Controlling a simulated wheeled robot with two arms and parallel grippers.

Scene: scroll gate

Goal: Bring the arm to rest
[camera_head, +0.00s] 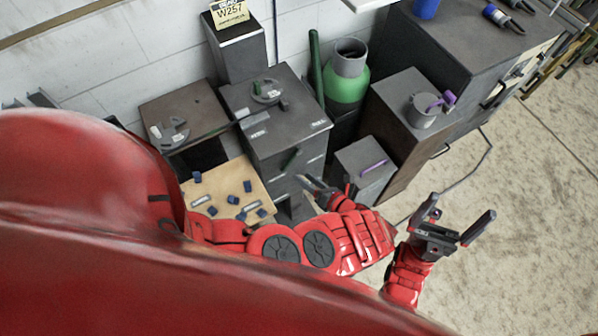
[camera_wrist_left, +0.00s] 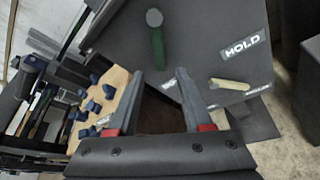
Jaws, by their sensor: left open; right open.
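My left gripper (camera_head: 322,186) is open, at the end of the red arm that reaches out past the front of the grey cabinet (camera_head: 262,105). In the left wrist view its two dark fingers (camera_wrist_left: 160,80) are apart with nothing between them. Beyond them is a dark panel with a green peg (camera_wrist_left: 157,45), a HOLD label (camera_wrist_left: 242,46) and a pale bar (camera_wrist_left: 230,84). No contact with the panel shows. My right gripper (camera_head: 455,223) is open and empty over the bare floor at the right.
A wooden board (camera_head: 229,180) with several blue pieces lies left of the cabinet. A low grey box (camera_head: 364,165) with a purple handle stands near my left gripper. A green cylinder (camera_head: 345,82) and a dark bench (camera_head: 455,45) stand behind. The floor (camera_head: 540,240) at right is clear.

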